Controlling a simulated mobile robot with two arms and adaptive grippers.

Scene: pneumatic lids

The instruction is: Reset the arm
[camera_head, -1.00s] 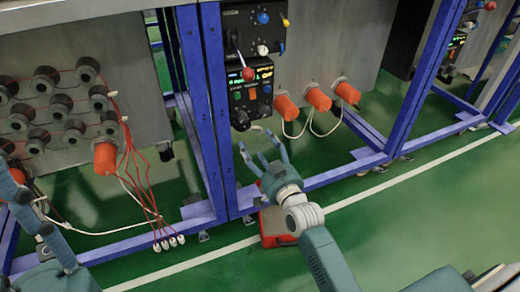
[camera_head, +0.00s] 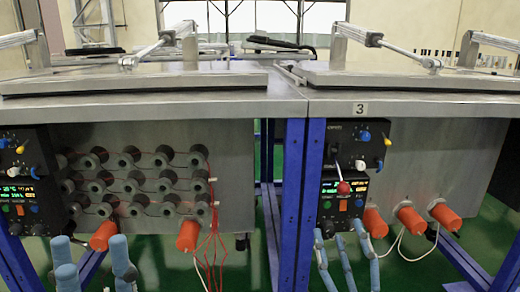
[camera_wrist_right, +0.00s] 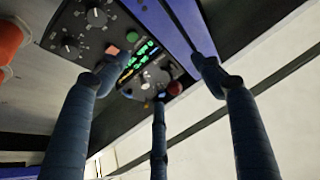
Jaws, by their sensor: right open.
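My right gripper (camera_head: 342,240) shows at the bottom of the head view, its blue fingers pointing up just below the right control box (camera_head: 343,195). It is open and empty. In the right wrist view its three fingers (camera_wrist_right: 160,82) are spread apart, with the panel's green display, knobs and red ball-tipped lever (camera_wrist_right: 175,88) beyond them. Contact with the panel cannot be told. My left gripper (camera_head: 92,248) is at the bottom left of the head view, below the left bench. Only some fingers show, and its grip state is unclear.
Two metal benches (camera_head: 230,103) carry lids with pneumatic cylinders (camera_head: 160,45). Blue frame posts (camera_head: 300,200) stand between them. Orange plugs (camera_head: 408,220) and red cables (camera_head: 212,230) stick out in front. Green floor shows below.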

